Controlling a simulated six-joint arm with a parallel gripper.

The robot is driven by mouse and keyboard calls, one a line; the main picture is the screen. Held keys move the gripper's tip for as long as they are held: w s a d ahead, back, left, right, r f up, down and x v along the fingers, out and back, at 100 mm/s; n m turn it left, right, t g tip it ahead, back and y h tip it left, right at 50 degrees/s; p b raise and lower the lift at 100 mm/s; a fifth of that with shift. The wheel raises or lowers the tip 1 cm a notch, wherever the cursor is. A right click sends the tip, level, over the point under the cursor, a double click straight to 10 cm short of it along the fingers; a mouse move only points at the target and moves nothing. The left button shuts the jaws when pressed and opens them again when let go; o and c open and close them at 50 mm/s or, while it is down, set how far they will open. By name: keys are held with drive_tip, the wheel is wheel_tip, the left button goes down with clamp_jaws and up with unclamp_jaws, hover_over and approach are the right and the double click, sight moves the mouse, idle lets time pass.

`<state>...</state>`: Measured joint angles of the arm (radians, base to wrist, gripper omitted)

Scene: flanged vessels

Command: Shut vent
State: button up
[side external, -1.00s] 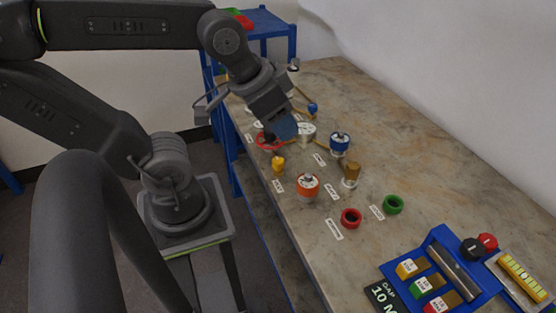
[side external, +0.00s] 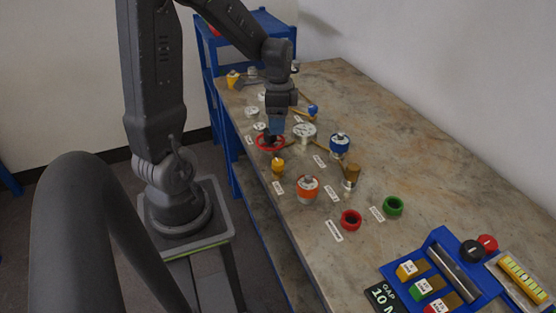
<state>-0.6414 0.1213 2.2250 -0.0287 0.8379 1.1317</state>
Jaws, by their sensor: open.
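The labels on the bench are too small to read, so I cannot tell for certain which fitting is the vent. A red ring-shaped handwheel (side external: 263,147) is on the left part of the bench. My gripper (side external: 273,137) points straight down at it, with the fingertips at or just above the wheel. My gripper is open; its fingers partly hide the wheel's far side and middle, and I cannot tell whether they touch it. A yellow knob (side external: 278,167) stands just in front of the wheel. A white flanged disc (side external: 304,131) lies to its right.
A blue-topped vessel (side external: 340,144), an orange-topped vessel (side external: 307,188) and a brown cylinder (side external: 351,175) stand nearby. A red ring (side external: 350,219) and a green ring (side external: 393,206) lie in front. A blue tray (side external: 453,244) is at front right. The bench's right rear is clear.

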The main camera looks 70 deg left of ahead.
sight(278, 161)
drive_tip(key=f, duration=1.3)
drive_tip(key=shift+s+d+f, duration=0.2)
drive_tip(key=shift+d, duration=0.15)
drive_tip(key=c, duration=0.9)
